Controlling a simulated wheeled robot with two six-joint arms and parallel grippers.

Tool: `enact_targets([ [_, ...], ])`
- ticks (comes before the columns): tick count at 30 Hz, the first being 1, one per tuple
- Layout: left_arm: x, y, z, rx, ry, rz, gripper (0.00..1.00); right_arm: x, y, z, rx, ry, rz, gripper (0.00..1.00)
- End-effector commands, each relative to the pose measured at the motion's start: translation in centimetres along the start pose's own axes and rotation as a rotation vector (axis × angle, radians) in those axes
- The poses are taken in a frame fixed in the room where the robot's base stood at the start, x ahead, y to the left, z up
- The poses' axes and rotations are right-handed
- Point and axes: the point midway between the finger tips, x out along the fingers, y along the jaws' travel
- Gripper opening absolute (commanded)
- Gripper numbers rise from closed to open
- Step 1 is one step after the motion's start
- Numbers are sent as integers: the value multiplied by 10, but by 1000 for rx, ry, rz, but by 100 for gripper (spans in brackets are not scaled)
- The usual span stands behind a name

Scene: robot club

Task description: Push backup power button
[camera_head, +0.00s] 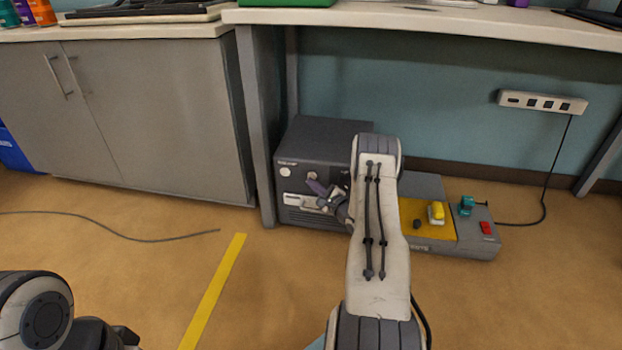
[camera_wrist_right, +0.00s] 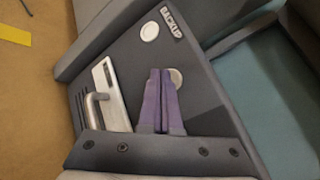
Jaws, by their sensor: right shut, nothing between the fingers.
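The dark grey backup power box (camera_head: 322,140) stands on the floor under the bench. Its front has a pale round button (camera_head: 285,171) below a small label. In the right wrist view the button (camera_wrist_right: 149,32) sits beside the BACKUP label (camera_wrist_right: 172,22). A second round disc (camera_head: 312,176) is to its right; in the wrist view this disc (camera_wrist_right: 176,77) is partly covered by my fingers. My right gripper (camera_head: 315,185) is shut and empty, its purple fingertips (camera_wrist_right: 160,72) in front of the box beside that disc. I cannot tell whether they touch. My left gripper is out of view.
A silver plate with a handle (camera_wrist_right: 107,88) is on the box front. A grey unit with a yellow panel (camera_head: 411,211) and a red switch (camera_head: 486,227) lies right of the box. The bench (camera_head: 430,20) hangs above. Open floor (camera_head: 130,270) lies left.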

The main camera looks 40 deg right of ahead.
Motion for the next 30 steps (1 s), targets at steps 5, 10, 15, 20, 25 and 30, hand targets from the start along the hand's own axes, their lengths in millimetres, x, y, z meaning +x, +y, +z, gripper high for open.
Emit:
enact_targets([
  [5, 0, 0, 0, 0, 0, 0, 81, 0, 0, 0, 0, 0, 0, 0],
  [10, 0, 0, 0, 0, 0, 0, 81, 0, 0, 0, 0, 0, 0, 0],
  [15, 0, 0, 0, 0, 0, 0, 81, 1, -1, -1, -1, 0, 0, 0],
  [20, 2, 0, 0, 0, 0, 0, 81, 5, -3, -3, -1, 0, 0, 0],
  [25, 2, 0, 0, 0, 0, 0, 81, 7, -5, -4, 0, 0, 0, 0],
  [30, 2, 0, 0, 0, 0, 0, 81, 7, -5, -4, 0, 0, 0, 0],
])
